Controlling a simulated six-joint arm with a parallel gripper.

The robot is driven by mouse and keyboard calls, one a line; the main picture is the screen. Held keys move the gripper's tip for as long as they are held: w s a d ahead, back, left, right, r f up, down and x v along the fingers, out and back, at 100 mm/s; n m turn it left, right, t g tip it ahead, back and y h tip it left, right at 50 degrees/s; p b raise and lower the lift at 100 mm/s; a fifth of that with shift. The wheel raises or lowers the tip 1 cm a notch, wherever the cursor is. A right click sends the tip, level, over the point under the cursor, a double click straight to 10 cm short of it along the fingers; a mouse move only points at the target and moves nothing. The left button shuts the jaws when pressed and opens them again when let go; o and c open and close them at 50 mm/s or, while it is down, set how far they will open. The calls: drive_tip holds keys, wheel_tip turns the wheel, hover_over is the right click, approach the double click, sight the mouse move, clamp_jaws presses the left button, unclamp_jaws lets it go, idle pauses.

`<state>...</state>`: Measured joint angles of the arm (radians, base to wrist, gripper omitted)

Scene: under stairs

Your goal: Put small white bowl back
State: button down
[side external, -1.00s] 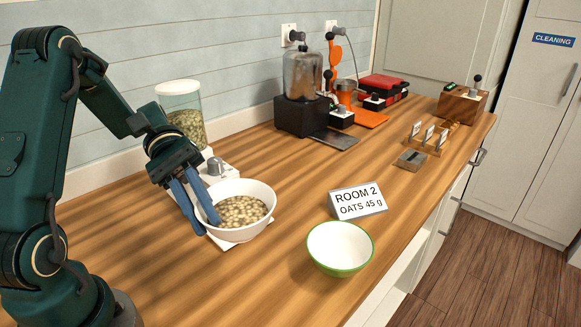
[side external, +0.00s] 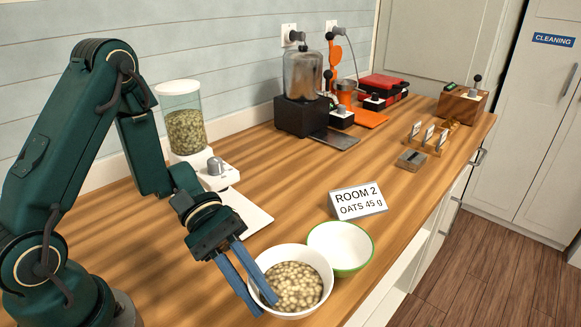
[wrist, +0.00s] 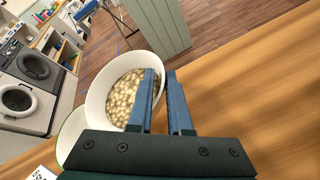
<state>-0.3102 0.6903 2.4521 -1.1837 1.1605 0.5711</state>
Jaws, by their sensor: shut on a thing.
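A small white bowl (side external: 291,306) full of pale oat-like grains (side external: 294,283) is at the front of the counter in the side view. My gripper (side external: 256,289) is shut on the bowl's left wall, one blue finger inside and one outside. In the wrist view the bowl (wrist: 97,104) sits ahead of my gripper (wrist: 161,98), its wall between the fingers. I cannot tell whether the bowl touches the counter. A white bowl with a green rim (side external: 340,272) stands just behind and right of it, empty as far as I see; the two overlap in the picture.
A grain dispenser (side external: 186,120) stands at the back left, its white tray (side external: 247,212) bare. A "ROOM 2 OATS 45 g" card (side external: 358,201) stands behind the green-rimmed bowl. A juicer-like machine (side external: 303,88) is farther back. The counter's front edge is close on the right.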

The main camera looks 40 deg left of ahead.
drive_tip(key=shift+f, duration=1.75)
drive_tip(key=shift+f, duration=0.1)
drive_tip(key=c, duration=0.8)
unclamp_jaws()
